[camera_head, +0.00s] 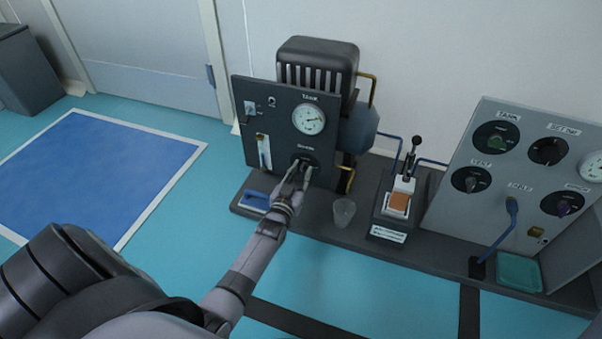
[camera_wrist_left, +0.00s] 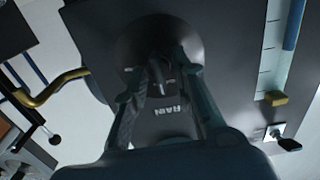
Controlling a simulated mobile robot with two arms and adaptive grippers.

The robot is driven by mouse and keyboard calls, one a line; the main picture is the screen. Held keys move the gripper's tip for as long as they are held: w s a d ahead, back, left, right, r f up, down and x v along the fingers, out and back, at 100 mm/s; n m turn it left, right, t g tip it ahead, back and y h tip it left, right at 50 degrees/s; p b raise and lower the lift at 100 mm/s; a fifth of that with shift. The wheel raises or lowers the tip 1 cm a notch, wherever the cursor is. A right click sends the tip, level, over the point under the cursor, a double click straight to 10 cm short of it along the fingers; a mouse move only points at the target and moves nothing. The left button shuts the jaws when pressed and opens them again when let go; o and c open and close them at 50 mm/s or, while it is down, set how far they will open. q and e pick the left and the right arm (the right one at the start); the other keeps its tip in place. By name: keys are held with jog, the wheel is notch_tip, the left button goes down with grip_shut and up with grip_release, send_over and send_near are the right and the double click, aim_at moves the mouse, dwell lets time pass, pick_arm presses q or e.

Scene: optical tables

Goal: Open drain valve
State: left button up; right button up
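The drain valve is a small dark knob (camera_wrist_left: 158,76) on the dark tank panel (camera_head: 240,125), below the round gauge. A label reading "DRAIN" shows upside down beside it in the wrist view. My left gripper (camera_head: 301,166) is at the panel in front of the valve and hides most of it in the head view. In the wrist view, the fingers of my left gripper (camera_wrist_left: 160,82) are apart, one on each side of the knob, with gaps showing between them and the knob. My right gripper is not in view.
The tank gauge (camera_head: 309,119) and a switch (camera_head: 250,109) are on the same panel. A clear cup (camera_head: 344,212) stands on the dark bench below, right of my arm. A lever unit (camera_head: 399,203) and a grey knob panel (camera_head: 500,205) stand farther right.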

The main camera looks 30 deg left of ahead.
pick_arm(q)
grip_shut()
